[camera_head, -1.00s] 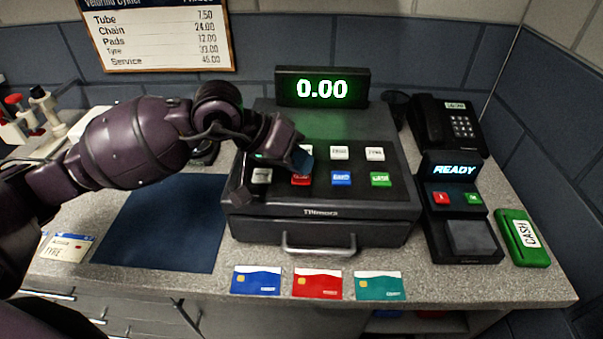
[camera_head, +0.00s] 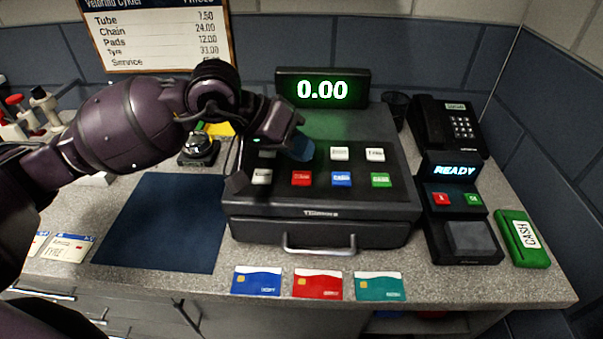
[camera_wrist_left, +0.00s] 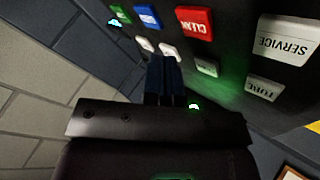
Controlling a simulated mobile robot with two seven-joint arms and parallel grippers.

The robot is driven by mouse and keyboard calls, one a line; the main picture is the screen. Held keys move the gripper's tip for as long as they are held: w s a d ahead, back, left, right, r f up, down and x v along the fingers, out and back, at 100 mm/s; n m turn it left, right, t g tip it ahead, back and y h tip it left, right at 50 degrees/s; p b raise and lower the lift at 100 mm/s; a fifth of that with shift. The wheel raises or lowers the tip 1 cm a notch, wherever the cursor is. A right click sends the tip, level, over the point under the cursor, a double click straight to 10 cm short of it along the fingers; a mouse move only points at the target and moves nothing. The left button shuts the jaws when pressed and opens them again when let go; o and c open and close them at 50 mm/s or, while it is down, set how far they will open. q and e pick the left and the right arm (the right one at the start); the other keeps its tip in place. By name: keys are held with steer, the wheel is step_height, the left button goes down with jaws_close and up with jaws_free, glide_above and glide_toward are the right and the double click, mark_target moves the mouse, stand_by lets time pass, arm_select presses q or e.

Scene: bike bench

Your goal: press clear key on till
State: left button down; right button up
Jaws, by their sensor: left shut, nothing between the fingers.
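The black till (camera_head: 375,232) stands on the counter, with its green display (camera_head: 322,89) reading 0.00. Its red clear key (camera_head: 301,178) is in the front row, between a white key (camera_head: 262,176) and a blue key (camera_head: 341,179). In the left wrist view the red key (camera_wrist_left: 194,23) reads CLEAR. My left gripper (camera_head: 302,149) is shut and empty, above the keys and just behind the red key in the head view. Its shut fingers (camera_wrist_left: 165,78) point at the key panel. The gripper hides part of the back key row. My right gripper is not in view.
A card terminal (camera_head: 460,215) reading READY and a black phone (camera_head: 448,125) stand right of the till. Several cards lie in front. A dark blue mat (camera_head: 160,222) and a bell (camera_head: 199,150) are at left.

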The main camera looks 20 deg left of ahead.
mark_target(300, 175)
arm_select(q)
steer(key=shift+r, duration=1.95)
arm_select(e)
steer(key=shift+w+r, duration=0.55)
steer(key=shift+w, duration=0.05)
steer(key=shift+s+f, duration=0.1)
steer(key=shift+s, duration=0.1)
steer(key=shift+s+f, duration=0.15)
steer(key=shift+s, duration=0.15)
